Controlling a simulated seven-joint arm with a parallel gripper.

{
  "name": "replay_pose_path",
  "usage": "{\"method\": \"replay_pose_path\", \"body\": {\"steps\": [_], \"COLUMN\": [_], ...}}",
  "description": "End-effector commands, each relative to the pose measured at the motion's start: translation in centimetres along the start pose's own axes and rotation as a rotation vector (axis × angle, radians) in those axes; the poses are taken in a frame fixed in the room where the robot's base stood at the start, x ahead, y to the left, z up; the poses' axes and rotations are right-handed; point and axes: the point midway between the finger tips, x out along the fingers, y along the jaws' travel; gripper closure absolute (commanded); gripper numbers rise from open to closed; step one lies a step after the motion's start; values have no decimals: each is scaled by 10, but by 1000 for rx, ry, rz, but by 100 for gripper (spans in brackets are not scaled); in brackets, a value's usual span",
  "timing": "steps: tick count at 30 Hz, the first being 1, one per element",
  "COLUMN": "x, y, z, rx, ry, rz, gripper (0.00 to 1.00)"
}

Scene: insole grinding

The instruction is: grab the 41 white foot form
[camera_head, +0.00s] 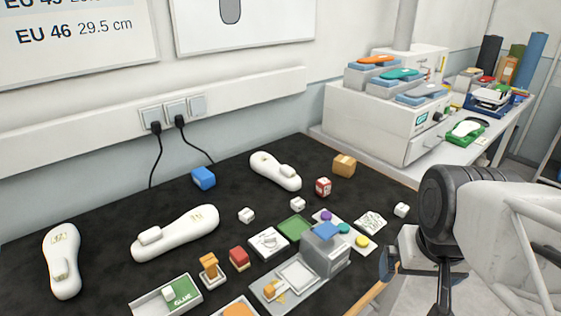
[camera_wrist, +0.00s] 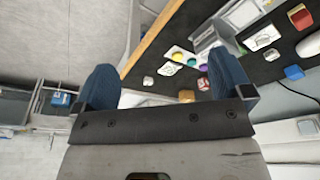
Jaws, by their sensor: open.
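Three white foot forms lie on the black mat in the head view. One foot form (camera_head: 62,262) is at the far left, one (camera_head: 176,233) is in the middle, and one (camera_head: 275,171) is at the back near the wall. Each has a small raised block on top. Marks on them are too small to read, so I cannot tell which is 41. My gripper (camera_wrist: 160,82) shows two blue fingers spread wide with nothing between them. In the head view it is at the right, off the table's front edge, apart from every foot form.
Small blocks, a grey box (camera_head: 326,252), a glue tray (camera_head: 168,296) and colored discs crowd the mat's front and middle. A blue block (camera_head: 203,178) and an orange box (camera_head: 344,166) stand farther back. A white machine (camera_head: 375,128) stands at the back right.

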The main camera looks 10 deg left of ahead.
Motion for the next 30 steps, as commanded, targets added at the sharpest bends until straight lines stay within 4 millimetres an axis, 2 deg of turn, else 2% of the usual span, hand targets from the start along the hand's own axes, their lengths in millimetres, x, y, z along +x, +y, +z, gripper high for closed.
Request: {"method": "replay_pose_path", "body": {"steps": [5,11,21,30], "x": [5,15,39,67], "y": [-12,-41,-97,-139], "z": [-14,-47,-125,-200], "rx": [65,218,577,918], "ry": [-17,-56,-162,-276], "rz": [-61,-196,-458,-655], "gripper": [2,2,2,2]}}
